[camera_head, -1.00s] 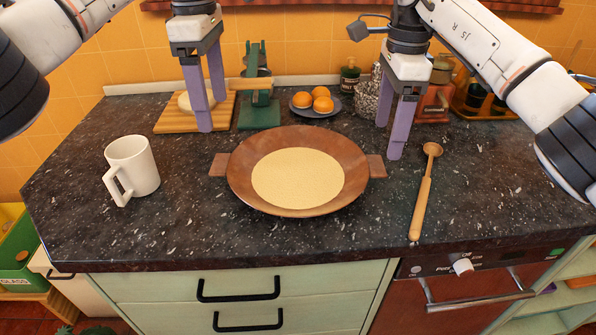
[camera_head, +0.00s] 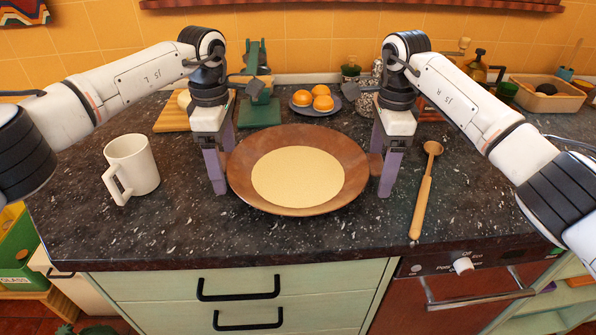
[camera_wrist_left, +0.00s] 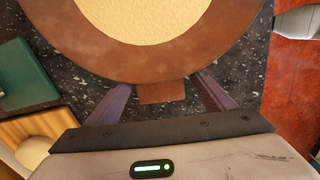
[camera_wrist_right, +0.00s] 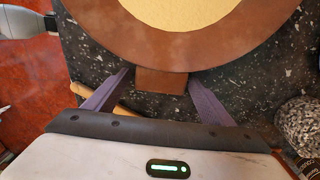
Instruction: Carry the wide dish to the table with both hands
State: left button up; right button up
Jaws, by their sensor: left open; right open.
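The wide dish (camera_head: 240,178) is brown with a pale inside and two side handles, and it sits on the dark speckled counter. My left gripper (camera_head: 222,188) is down at its left side, and my right gripper (camera_head: 388,190) at its right side. In the left wrist view, the left handle (camera_wrist_left: 162,92) lies between the open purple fingers, with gaps on both sides. The table is not identifiable in these views.
A white mug (camera_head: 132,168) stands left of the dish. A wooden ladle (camera_head: 423,195) lies to the right. Oranges on a plate (camera_head: 316,103), a green stand (camera_head: 259,108) and a cutting board (camera_head: 172,118) are behind. The counter in front of the dish is clear.

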pick_arm(q)
jog(key=shift+f, duration=0.1)
pick_arm(e)
jog(key=shift+f, duration=0.1)
pick_arm(q)
jog(key=c, duration=2)
pick_arm(e)
jog(key=c, duration=2)
pick_arm(q)
grip_shut()
pick_arm(e)
grip_shut()
